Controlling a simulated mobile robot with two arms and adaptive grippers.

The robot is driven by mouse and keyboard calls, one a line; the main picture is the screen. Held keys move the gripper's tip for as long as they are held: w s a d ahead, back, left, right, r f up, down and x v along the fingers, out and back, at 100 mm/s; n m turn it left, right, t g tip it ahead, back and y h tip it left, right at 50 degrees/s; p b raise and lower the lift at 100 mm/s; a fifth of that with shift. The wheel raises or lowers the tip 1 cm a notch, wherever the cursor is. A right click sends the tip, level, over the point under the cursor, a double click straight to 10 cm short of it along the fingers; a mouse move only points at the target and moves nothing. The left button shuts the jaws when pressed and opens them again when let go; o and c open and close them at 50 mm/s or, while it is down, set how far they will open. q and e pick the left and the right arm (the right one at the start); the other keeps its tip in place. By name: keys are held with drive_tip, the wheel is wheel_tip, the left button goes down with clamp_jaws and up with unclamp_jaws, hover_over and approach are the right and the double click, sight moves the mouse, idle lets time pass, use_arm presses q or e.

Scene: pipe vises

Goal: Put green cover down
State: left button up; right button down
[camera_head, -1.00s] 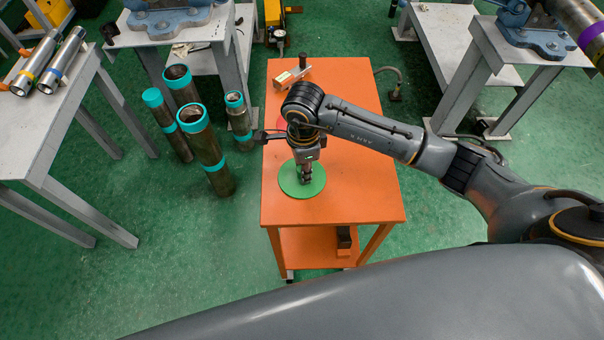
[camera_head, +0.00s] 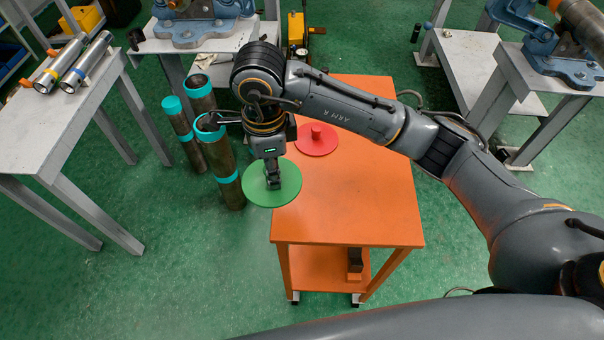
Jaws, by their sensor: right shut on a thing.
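The green cover (camera_head: 257,194) is a flat round disc. My right gripper (camera_head: 273,184) is shut on it at its middle, from above. In the picture the disc overlaps the left edge of the orange table (camera_head: 350,215), with its left part over the green floor. It looks larger than before and seems raised above the tabletop; the exact gap is hard to tell. A red cover (camera_head: 316,142) with a knob lies on the table, to the right of my right gripper. My left gripper is not in view.
Several upright pipes with teal bands (camera_head: 224,170) stand on the floor just left of the green cover. A grey table (camera_head: 50,130) with two metal cylinders is at the left. Vises (camera_head: 200,22) sit on grey stands behind. The orange table's front half is clear.

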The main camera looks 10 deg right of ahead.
sight(301, 180)
drive_tip(key=a, duration=0.1)
drive_tip(key=a+r, duration=0.1)
drive_tip(key=a, duration=0.1)
drive_tip(key=shift+s+a+r+b, duration=0.3)
drive_tip(key=shift+s+a+r, duration=0.05)
drive_tip(key=shift+a+r, duration=0.05)
drive_tip(key=d+n, duration=0.2)
drive_tip(key=d, duration=0.1)
drive_tip(key=d+f+n, duration=0.1)
drive_tip(key=d+n, duration=0.4)
drive_tip(key=d, duration=0.1)
drive_tip(key=shift+s+f, duration=0.2)
drive_tip(key=shift+s, duration=0.15)
drive_tip(key=s+d+n, duration=0.5)
drive_tip(key=d+n, duration=0.5)
drive_tip(key=n, duration=0.1)
drive_tip(key=shift+d+f, duration=0.15)
drive_tip(key=shift+f, duration=0.1)
drive_tip(key=shift+s, duration=0.1)
